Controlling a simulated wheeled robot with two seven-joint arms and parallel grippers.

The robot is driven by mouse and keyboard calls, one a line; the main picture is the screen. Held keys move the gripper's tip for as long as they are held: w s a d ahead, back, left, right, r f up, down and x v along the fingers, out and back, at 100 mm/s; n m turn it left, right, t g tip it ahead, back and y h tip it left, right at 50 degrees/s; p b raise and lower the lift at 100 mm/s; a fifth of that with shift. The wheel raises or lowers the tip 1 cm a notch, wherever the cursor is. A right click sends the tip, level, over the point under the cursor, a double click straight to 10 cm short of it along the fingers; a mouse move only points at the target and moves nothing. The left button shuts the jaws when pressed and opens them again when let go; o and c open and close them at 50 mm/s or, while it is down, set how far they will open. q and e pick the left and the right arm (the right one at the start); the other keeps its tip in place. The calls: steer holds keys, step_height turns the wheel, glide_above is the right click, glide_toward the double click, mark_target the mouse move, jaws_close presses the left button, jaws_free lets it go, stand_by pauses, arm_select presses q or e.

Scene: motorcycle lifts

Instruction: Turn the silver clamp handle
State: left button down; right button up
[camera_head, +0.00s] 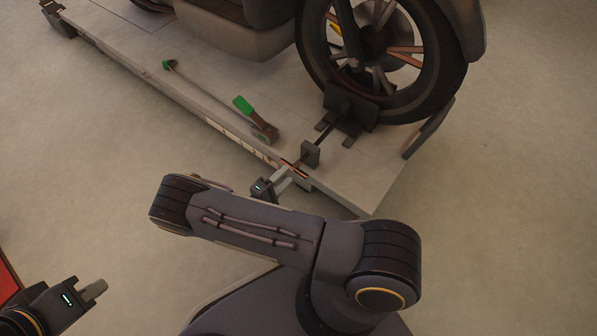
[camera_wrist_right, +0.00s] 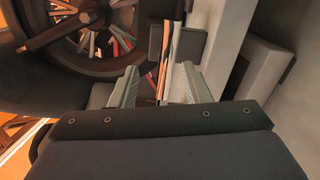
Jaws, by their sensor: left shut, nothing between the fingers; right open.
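The wheel clamp (camera_head: 350,108) sits at the front tyre on the lift platform, with a dark rod running to a dark end block (camera_head: 310,153) near the platform's edge. I cannot clearly pick out the silver handle; my right gripper and arm may cover it. My right gripper (camera_head: 284,181) is at the platform edge just below the end block. In the right wrist view its two pale fingers (camera_wrist_right: 157,88) are apart, with narrow strips showing between them and a dark block (camera_wrist_right: 180,40) beyond. My left gripper (camera_head: 94,290) is shut and empty, low at the left, away from the lift.
The grey lift platform (camera_head: 245,85) carries a motorcycle whose front wheel (camera_head: 455,80) stands in the clamp. A green-handled lever (camera_head: 255,118) and a thin rod with a green end (camera_head: 200,87) lie along its near side. Bare floor (camera_head: 90,150) lies to the left.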

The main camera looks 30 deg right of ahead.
mark_target(296, 166)
steer(key=shift+t, duration=0.5)
steer(key=x, duration=0.2)
steer(key=b+x, duration=0.1)
steer(key=x, duration=0.2)
steer(key=f+b+x, duration=0.1)
steer(key=x, duration=0.1)
steer(key=shift+w+d, duration=0.2)
steer(key=shift+d, duration=0.05)
steer(key=shift+c, duration=0.4)
